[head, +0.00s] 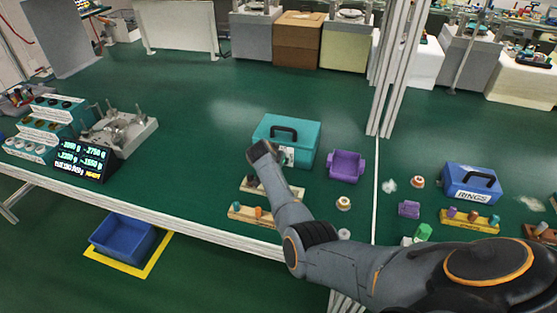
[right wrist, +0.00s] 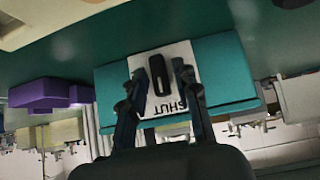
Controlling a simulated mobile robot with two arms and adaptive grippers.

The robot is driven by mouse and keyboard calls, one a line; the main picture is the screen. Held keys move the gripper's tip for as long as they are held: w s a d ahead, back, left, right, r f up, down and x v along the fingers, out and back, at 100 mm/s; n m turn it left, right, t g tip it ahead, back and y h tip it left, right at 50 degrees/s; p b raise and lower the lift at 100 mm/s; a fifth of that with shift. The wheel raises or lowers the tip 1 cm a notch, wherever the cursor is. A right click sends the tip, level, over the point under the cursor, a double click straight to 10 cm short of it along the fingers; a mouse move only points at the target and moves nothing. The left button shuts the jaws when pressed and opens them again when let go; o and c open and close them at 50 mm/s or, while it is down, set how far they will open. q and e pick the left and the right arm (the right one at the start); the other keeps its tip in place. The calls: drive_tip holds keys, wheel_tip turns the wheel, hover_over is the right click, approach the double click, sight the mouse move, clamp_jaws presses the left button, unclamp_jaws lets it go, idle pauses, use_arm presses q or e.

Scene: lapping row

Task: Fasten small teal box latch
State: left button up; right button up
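The teal box (head: 298,129) stands on the green bench in the head view, its black handle (head: 284,133) on top. In the right wrist view the teal box (right wrist: 228,72) appears upside down. Its front carries a white label (right wrist: 183,52) reading SHUT and a dark, elongated latch (right wrist: 158,72). My right gripper (head: 268,152) is at the box's front, partly covering it in the head view. In the wrist view its two fingers (right wrist: 163,88) are spread, one on each side of the latch, with a gap visible. Contact cannot be told. My left gripper is not in view.
A purple bin (head: 346,166) stands right of the box. Wooden peg blocks (head: 250,213) lie in front, near the bench edge. A metal post (head: 388,75) rises behind right. A blue RINGS box (head: 472,184) stands farther right.

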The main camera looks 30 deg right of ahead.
idle(0.3)
drive_tip(key=v, duration=1.2)
drive_tip(key=shift+a, duration=0.1)
